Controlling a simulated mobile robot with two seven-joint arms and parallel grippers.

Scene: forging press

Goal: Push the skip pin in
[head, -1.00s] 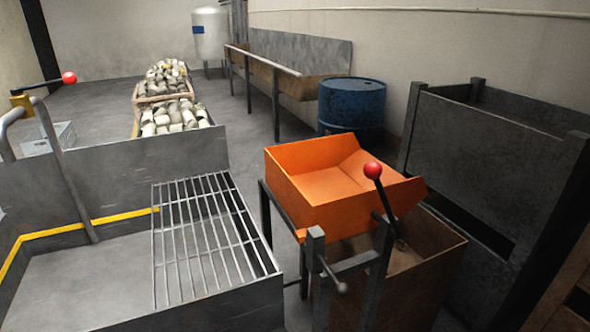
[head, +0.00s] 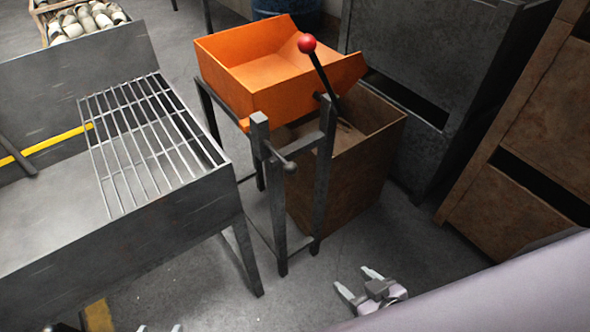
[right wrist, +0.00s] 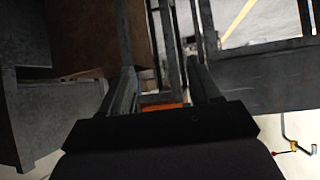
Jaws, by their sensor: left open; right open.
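The orange skip (head: 268,72) sits tipped in a dark steel frame. The skip pin (head: 284,160), a short grey rod with a rounded knob, sticks out of the frame's front post towards me. A lever with a red ball (head: 307,43) stands at the skip's right side. My right gripper (head: 356,280) is open and empty, below and right of the pin in the picture, apart from the frame. In the right wrist view its open fingers (right wrist: 163,88) have frame bars and a bit of orange skip (right wrist: 160,106) beyond them. My left gripper (head: 160,328) is open, barely showing at the bottom edge.
A brown open bin (head: 345,165) stands under and right of the skip. A steel table with a grating (head: 150,140) is on the left. Dark cabinets (head: 435,60) and a rusty panel (head: 520,190) close off the right. Floor in front of the frame is clear.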

